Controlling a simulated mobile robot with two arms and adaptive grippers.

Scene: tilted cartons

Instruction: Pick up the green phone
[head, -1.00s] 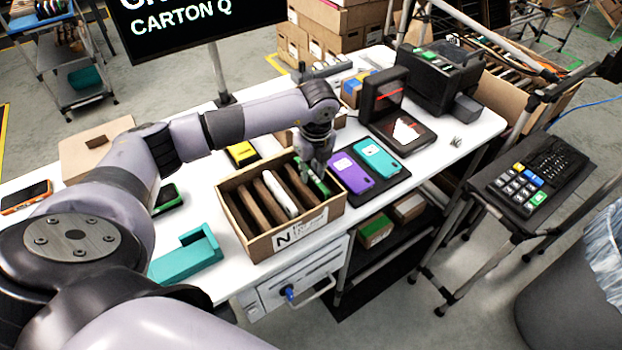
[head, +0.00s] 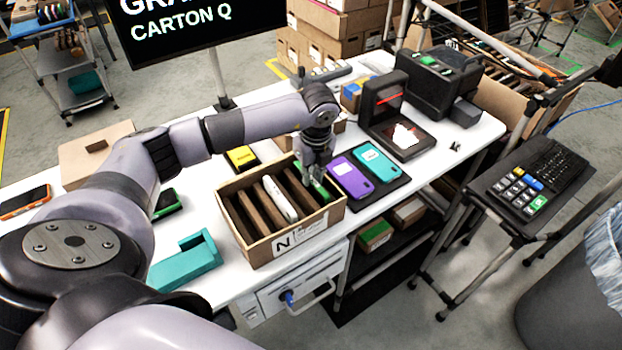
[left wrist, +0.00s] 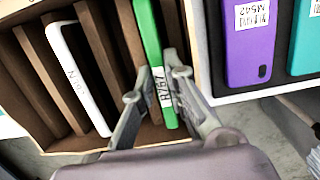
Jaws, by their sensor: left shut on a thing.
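A green phone (left wrist: 150,45) with a white label stands on edge in the rightmost slot of the carton marked N (head: 262,251). In the head view, a part of the green phone (head: 320,190) shows under the gripper. My left gripper (left wrist: 156,88) reaches down from above, its fingers on both sides of the phone, shut on it. It also shows in the head view (head: 316,176). The phone's lower part is hidden in the carton. My right gripper is not in view.
A white phone (head: 280,198) stands in another slot, between brown dividers. Purple (head: 350,179) and teal (head: 377,163) phones lie on a dark tray right of the carton. A green-edged phone (head: 167,203) and a teal holder (head: 185,262) are to its left.

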